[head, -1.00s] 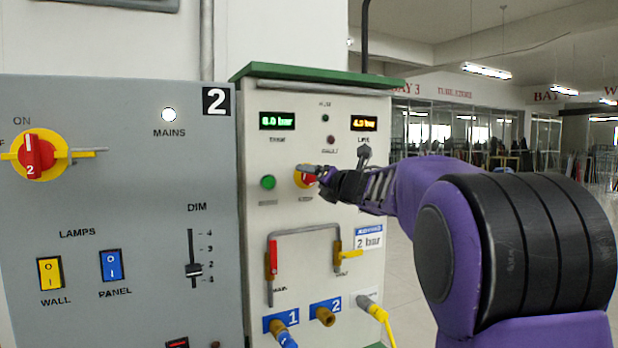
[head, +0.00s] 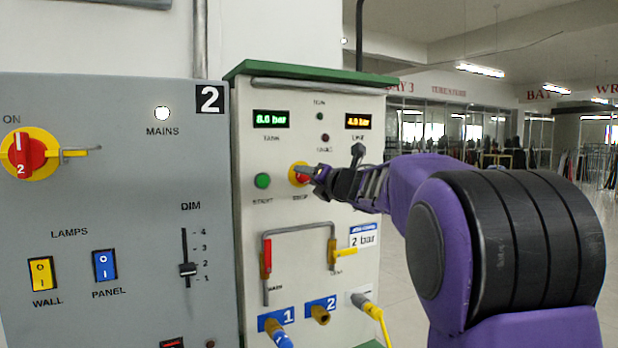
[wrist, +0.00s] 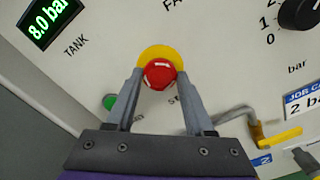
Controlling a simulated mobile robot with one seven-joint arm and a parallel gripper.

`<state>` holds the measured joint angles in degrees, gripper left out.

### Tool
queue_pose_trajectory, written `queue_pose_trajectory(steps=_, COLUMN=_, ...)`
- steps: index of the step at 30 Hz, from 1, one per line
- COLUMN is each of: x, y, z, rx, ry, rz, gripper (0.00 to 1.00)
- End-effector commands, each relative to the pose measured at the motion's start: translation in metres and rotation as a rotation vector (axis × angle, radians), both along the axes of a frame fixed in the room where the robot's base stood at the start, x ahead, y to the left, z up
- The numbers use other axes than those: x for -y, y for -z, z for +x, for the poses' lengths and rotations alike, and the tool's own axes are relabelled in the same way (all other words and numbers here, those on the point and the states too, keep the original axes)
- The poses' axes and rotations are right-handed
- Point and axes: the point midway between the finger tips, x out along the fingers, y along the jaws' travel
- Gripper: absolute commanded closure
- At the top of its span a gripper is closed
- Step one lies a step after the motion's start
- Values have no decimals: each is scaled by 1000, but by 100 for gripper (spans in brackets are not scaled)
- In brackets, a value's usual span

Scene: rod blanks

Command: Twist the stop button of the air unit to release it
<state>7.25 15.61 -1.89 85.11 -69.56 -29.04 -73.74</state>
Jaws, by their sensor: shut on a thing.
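The air unit (head: 275,210) is a pale cabinet with a green top, right of the grey panel. Its stop button (head: 299,172) is red on a yellow round base, partly hidden by my gripper (head: 312,174) in the head view. In the wrist view the red button (wrist: 159,75) sits between the two fingertips of my gripper (wrist: 159,79), with the yellow base (wrist: 160,52) behind it. The fingers are shut on the button, one on each side. My arm reaches in from the right.
A green start button (head: 262,181) is left of the stop button. A black knob (head: 357,151) is above right. A red-handled valve (head: 266,255), a yellow-handled valve (head: 332,252) and hose ports are below. The grey panel (head: 130,200) with switches stands left.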

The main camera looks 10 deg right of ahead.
Motion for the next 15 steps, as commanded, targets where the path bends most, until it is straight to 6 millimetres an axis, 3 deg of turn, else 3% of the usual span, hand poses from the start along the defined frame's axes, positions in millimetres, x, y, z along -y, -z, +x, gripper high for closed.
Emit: queue_pose_trajectory(steps=15, x=0, y=-2, z=0, rx=-84, ry=1, rz=254, gripper=100)
